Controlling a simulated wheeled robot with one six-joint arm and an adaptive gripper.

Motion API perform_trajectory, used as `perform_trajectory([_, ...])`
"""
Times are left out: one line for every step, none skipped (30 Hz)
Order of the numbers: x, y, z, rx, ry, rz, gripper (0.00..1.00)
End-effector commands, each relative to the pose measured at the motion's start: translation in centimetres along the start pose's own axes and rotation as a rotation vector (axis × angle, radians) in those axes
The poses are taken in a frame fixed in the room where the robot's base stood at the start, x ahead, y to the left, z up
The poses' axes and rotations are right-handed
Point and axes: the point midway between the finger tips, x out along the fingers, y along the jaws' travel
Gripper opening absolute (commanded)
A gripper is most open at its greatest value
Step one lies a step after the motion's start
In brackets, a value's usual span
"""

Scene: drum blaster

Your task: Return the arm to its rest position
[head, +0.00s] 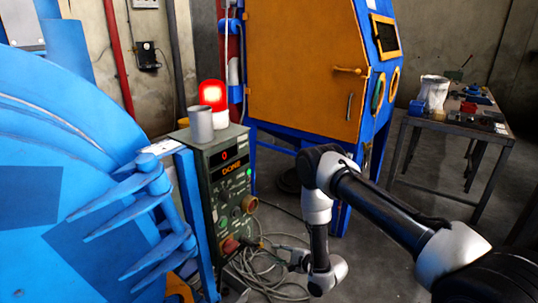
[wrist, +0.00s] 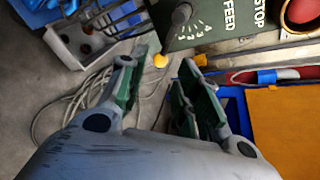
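My arm reaches in from the right in the head view, bent down at its elbow. My gripper (head: 297,258) is low, to the right of the green control box (head: 222,180) and apart from it. In the wrist view my gripper (wrist: 165,65) has its two fingers spread, with nothing between them. The control box shows there at the top, with a FEED knob (wrist: 181,14) and a red STOP button (wrist: 300,12). In the head view its display (head: 231,169) reads 0 and DONE, and the red lamp (head: 212,94) above is lit.
A big blue drum machine (head: 60,190) fills the left. A grey cup (head: 201,125) stands on the control box. Cables (head: 262,265) lie on the floor near my gripper. An orange and blue cabinet (head: 300,70) stands behind, and a work table (head: 460,128) at back right.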

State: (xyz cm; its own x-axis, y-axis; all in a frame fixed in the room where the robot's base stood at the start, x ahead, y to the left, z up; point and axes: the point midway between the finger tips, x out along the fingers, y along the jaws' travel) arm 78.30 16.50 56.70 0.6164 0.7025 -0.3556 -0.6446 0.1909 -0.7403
Motion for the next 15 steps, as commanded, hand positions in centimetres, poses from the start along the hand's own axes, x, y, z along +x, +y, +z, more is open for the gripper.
perform_trajectory([-0.1, 1.2, -0.7, -0.076, 0.028, 0.049, 0.33])
perform_trajectory([-0.2, 2.2, -1.4, -0.136, 0.052, 0.094, 0.33])
perform_trajectory([-0.7, 3.9, -2.5, -0.222, 0.089, 0.17, 0.33])
perform_trajectory([-1.4, 5.3, -3.4, -0.286, 0.116, 0.238, 0.33])
perform_trajectory([-2.2, 6.8, -4.2, -0.346, 0.14, 0.308, 0.33])
perform_trajectory([-3.5, 8.7, -5.2, -0.417, 0.163, 0.401, 0.33])
perform_trajectory([-4.6, 10.0, -5.9, -0.468, 0.176, 0.473, 0.33])
perform_trajectory([-5.7, 10.9, -6.5, -0.522, 0.186, 0.545, 0.33])
perform_trajectory([-7.0, 11.4, -7.0, -0.594, 0.19, 0.634, 0.33])
perform_trajectory([-8.0, 11.5, -7.2, -0.645, 0.191, 0.698, 0.33])
perform_trajectory([-9.0, 11.2, -7.4, -0.695, 0.189, 0.76, 0.33])
perform_trajectory([-10.4, 10.6, -7.5, -0.759, 0.181, 0.842, 0.33])
perform_trajectory([-11.5, 9.8, -7.4, -0.804, 0.173, 0.902, 0.33])
perform_trajectory([-12.7, 8.9, -7.3, -0.849, 0.161, 0.961, 0.33])
perform_trajectory([-14.2, 7.4, -7.0, -0.901, 0.144, 1.036, 0.33])
